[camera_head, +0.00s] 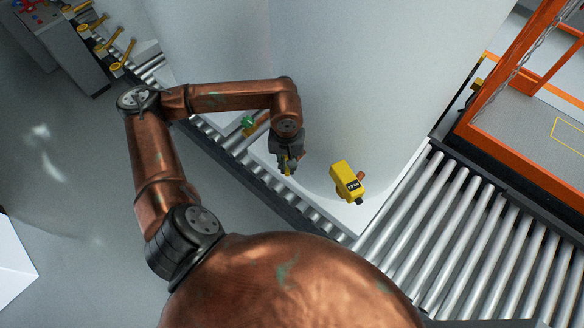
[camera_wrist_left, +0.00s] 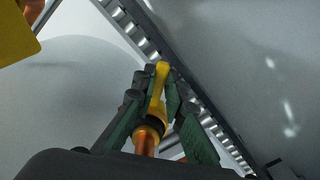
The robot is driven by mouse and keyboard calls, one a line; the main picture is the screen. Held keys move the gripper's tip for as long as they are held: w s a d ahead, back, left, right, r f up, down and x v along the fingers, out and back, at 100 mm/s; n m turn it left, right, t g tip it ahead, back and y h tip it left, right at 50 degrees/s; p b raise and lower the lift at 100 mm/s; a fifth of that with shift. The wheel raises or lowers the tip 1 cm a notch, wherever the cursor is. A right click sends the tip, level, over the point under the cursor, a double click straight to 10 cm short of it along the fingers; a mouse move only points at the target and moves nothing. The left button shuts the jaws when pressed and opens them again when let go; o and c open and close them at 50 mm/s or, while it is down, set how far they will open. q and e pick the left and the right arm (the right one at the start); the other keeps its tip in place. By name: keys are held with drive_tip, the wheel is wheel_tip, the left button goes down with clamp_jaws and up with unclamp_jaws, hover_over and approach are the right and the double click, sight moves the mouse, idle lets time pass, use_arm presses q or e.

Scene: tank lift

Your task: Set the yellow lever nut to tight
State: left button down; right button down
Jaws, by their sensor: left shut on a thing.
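The yellow lever nut (camera_wrist_left: 157,100) shows in the left wrist view as a yellow handle over a dark collar on a copper-coloured pipe (camera_wrist_left: 146,144). My left gripper (camera_wrist_left: 158,92) is shut on it, one green-padded finger on each side. In the head view my left gripper (camera_head: 288,166) points down beside the white tank (camera_head: 350,80), with only a bit of yellow showing at its fingertips. The gripper hides most of the nut there. No marking for tight or loose can be read. My right gripper is not in view.
A yellow box with a dark display (camera_head: 347,179) sits at the tank's lower side, right of the gripper. A green fitting (camera_head: 248,121) is to the left. Roller conveyors (camera_head: 440,230) run alongside. An orange frame (camera_head: 500,90) stands at right, several yellow levers (camera_head: 123,56) at upper left.

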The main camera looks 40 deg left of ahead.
sight(287, 169)
use_arm(q)
drive_tip(key=shift+a+m, duration=0.15)
drive_tip(key=shift+m, duration=0.15)
drive_tip(key=c, duration=2)
unclamp_jaws()
drive_tip(key=shift+o, duration=0.2)
wheel_tip(287, 169, up, 12)
drive_tip(key=shift+s, duration=0.1)
